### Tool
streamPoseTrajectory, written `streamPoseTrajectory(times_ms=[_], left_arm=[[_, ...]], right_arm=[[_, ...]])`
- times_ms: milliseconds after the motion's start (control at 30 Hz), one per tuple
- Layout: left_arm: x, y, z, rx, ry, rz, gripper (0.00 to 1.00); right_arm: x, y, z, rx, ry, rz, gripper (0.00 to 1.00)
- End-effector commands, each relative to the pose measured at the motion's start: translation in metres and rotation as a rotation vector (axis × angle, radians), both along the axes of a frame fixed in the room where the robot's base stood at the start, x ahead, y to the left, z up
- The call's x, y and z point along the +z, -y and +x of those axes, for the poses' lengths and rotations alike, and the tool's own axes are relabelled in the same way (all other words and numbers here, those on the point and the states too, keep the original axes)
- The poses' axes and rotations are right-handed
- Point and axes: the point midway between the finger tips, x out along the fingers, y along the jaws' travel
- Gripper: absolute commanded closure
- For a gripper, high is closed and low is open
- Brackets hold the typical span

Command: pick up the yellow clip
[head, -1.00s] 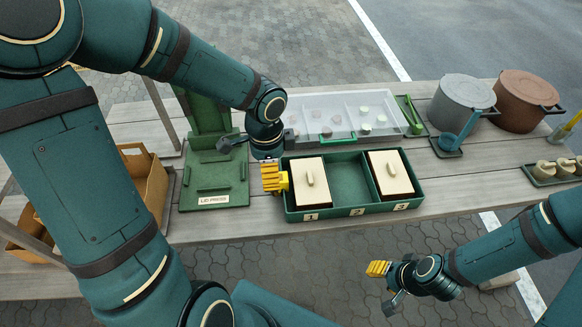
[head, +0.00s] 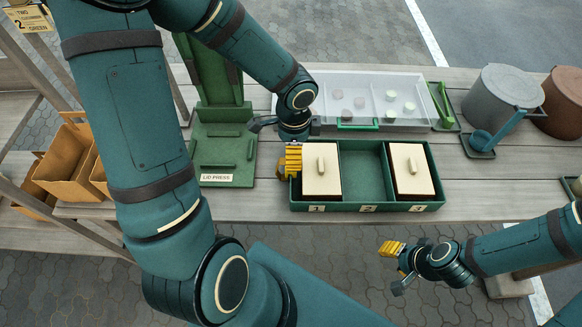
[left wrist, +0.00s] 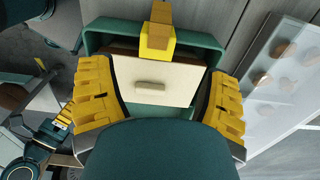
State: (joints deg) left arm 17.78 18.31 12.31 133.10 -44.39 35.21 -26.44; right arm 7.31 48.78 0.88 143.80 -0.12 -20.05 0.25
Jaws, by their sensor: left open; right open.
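The yellow clip (left wrist: 157,36) shows in the left wrist view, at the wall of the green tray (left wrist: 95,42) beside the cream-lidded box (left wrist: 150,78). My left gripper (head: 291,159) is open over the tray's left end, by the box marked 1 (head: 321,176). In the left wrist view its yellow fingers (left wrist: 160,97) stand wide apart, with the clip farther off between their lines. In the head view the left fingers and the clip overlap, so I cannot tell contact. My right gripper (head: 391,248) is open and empty, in front of the table.
A second lidded box (head: 412,170) stands in compartment 3; compartment 2 (head: 362,175) is empty. The green lid press (head: 222,150) stands left of the tray. Behind it are a clear-covered case (head: 375,100) and a grey pot (head: 500,98). Brown cartons (head: 68,165) stand at left.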

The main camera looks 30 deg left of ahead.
Motion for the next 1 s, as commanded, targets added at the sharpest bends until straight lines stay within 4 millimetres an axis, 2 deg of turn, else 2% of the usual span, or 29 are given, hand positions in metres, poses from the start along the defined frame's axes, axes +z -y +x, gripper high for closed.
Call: streamPoseTrajectory(times_ms=[133,400,533,767,800,933,1000], left_arm=[[-0.011,-0.001,-0.002,0.000,-0.001,-0.001,0.22],[-0.048,-0.003,-0.009,-0.001,-0.001,-0.001,0.22],[-0.054,-0.003,-0.008,0.000,0.000,0.000,0.22],[-0.053,-0.003,-0.008,0.000,0.001,0.000,0.22],[-0.053,-0.003,-0.008,0.000,0.001,0.000,0.36],[-0.053,-0.003,-0.008,0.000,0.001,0.001,0.82],[-0.053,-0.003,-0.008,0.000,0.000,0.000,0.83]], right_arm=[[-0.005,0.000,0.001,-0.001,0.003,0.000,0.54],[-0.023,0.001,0.004,-0.002,0.011,-0.002,0.54],[-0.025,0.001,0.005,-0.003,0.013,-0.003,0.54],[-0.024,0.001,0.005,-0.003,0.013,-0.003,0.54],[-0.024,0.001,0.005,-0.003,0.013,-0.003,0.54],[-0.024,0.001,0.005,-0.003,0.013,-0.002,0.54],[-0.024,0.001,0.005,-0.003,0.013,-0.002,0.54]])
